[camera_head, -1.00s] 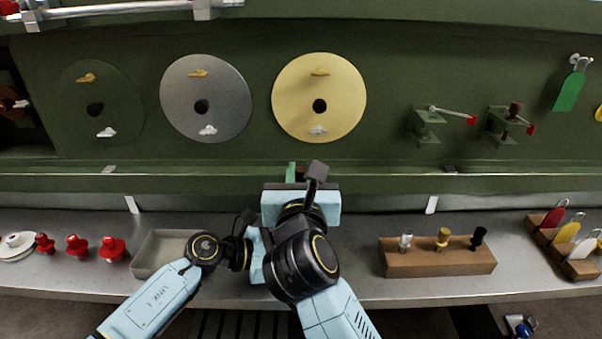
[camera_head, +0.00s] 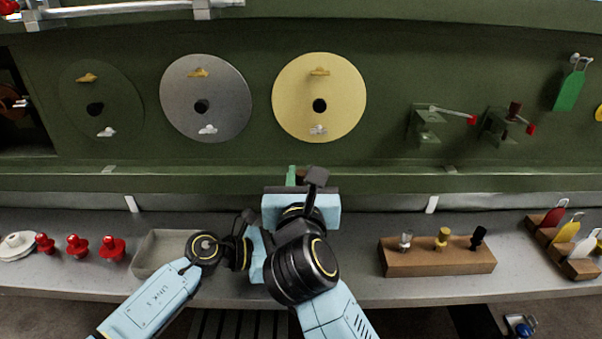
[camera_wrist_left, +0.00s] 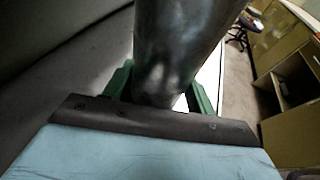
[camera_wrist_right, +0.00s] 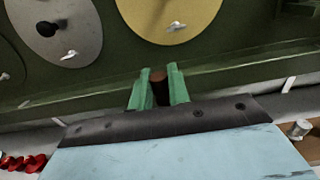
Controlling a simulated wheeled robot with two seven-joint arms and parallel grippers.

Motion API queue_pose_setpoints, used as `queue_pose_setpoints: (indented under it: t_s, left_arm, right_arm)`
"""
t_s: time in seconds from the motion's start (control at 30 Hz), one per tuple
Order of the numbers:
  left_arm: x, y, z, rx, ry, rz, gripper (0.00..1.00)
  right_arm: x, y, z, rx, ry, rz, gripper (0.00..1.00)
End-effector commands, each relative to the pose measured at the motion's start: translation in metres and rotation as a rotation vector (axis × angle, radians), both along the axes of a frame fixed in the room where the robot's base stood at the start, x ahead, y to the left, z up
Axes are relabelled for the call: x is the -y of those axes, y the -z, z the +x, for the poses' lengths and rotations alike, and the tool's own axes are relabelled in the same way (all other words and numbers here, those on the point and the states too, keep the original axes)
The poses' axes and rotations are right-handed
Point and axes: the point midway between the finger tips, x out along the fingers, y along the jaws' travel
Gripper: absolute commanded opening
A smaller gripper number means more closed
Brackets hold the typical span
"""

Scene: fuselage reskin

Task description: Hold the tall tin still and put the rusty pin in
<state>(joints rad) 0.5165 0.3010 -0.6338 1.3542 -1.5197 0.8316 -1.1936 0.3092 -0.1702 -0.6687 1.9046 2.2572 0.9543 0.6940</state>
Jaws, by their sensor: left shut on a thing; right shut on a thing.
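The tall tin (camera_wrist_left: 175,45) is a dull grey metal cylinder in the left wrist view. My left gripper (camera_wrist_left: 160,92) has its green fingers on either side of it and is shut on it. The rusty pin (camera_wrist_right: 159,80) is a short brown cylinder in the right wrist view, clasped upright between the green fingers of my right gripper (camera_wrist_right: 159,92). In the head view my right gripper (camera_head: 291,176) is in front of the green wall, and my right wrist hides the pin and tin. The tin's opening is not visible.
A grey tray (camera_head: 160,252) and red knobs (camera_head: 78,246) are on the bench at left. A wooden block (camera_head: 437,262) with several small pegs stands at right. Grey (camera_head: 207,125) and yellow (camera_head: 318,125) discs hang on the wall behind. Bare bench lies between arms and block.

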Motion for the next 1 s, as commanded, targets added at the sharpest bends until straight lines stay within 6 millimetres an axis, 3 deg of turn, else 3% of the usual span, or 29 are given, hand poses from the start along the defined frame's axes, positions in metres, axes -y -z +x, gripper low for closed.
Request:
queue_pose_setpoints:
  t_s: [1.0]
  left_arm:
    - [0.0,0.0,0.0,0.0,0.0,0.0,0.43]
  right_arm:
    - [0.0,0.041,0.0,0.0,-0.001,-0.001,0.0]
